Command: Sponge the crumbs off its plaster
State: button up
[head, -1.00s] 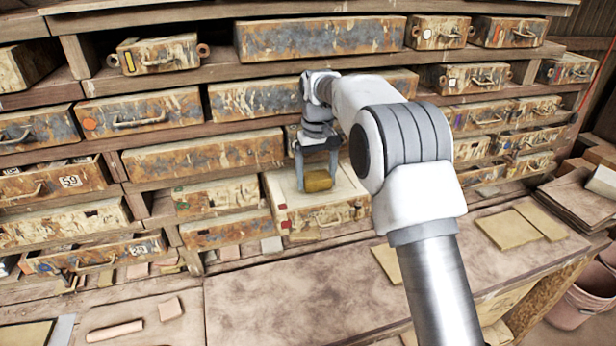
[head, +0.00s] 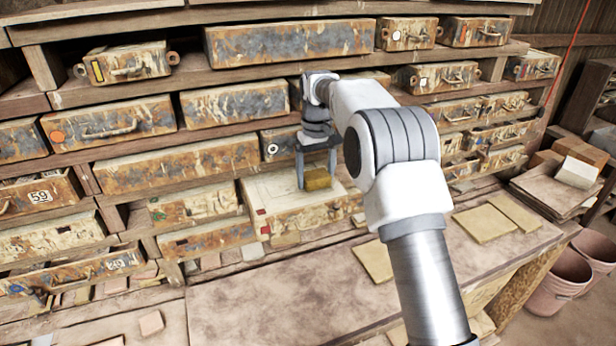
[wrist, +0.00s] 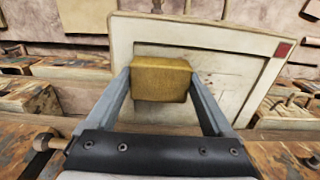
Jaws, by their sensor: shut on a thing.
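My gripper (head: 317,173) is shut on a yellow-brown sponge (head: 319,182). The sponge (wrist: 161,80) shows between both fingers in the wrist view. It is over the pale plaster top (head: 272,188) of a mould pulled out from the shelves. I cannot tell whether the sponge touches the plaster. In the wrist view the plaster (wrist: 222,62) has a pale raised rim and a red tag at one corner. A few small dark specks, perhaps crumbs (wrist: 209,80), lie right of the sponge. The sponge and fingers hide part of the plaster.
Shelves hold several rusty, paint-worn moulds around the pulled-out one, such as the long mould (head: 178,165) to its left. A bench (head: 300,290) with flat tiles (head: 484,223) lies in front. Pink buckets (head: 556,283) stand at the lower right.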

aim_at(270, 195)
jog(key=shift+w+d, duration=0.2)
jog(key=shift+d, duration=0.25)
jog(key=shift+s+a+r, duration=0.1)
jog(key=shift+s+a, duration=0.25)
jog(key=shift+a, duration=0.45)
jog(key=shift+s+a, duration=0.35)
jog(key=shift+a, duration=0.4)
jog(key=shift+s+a+f, duration=0.1)
jog(key=shift+s+a, duration=0.3)
jog(key=shift+a, duration=0.35)
jog(key=shift+s+a+f, duration=0.1)
jog(key=shift+s+a, duration=0.25)
jog(key=shift+a, duration=0.35)
jog(key=shift+s+a+r, duration=0.1)
jog(key=shift+s+a, duration=0.35)
jog(key=shift+a, duration=0.45)
jog(key=shift+s+a+f, duration=0.1)
jog(key=shift+s+a, duration=0.3)
jog(key=shift+a, duration=0.5)
jog(key=shift+s+a+r, duration=0.1)
jog(key=shift+s+a, duration=0.35)
jog(key=shift+a, duration=0.55)
jog(key=shift+w+a, duration=0.1)
jog(key=shift+w, duration=0.1)
jog(key=shift+w+d, duration=0.95)
jog(key=shift+d, duration=1)
jog(key=shift+w+d, duration=1)
jog(key=shift+d, duration=0.9)
jog(key=shift+w+d, duration=0.95)
jog(key=shift+d, duration=1)
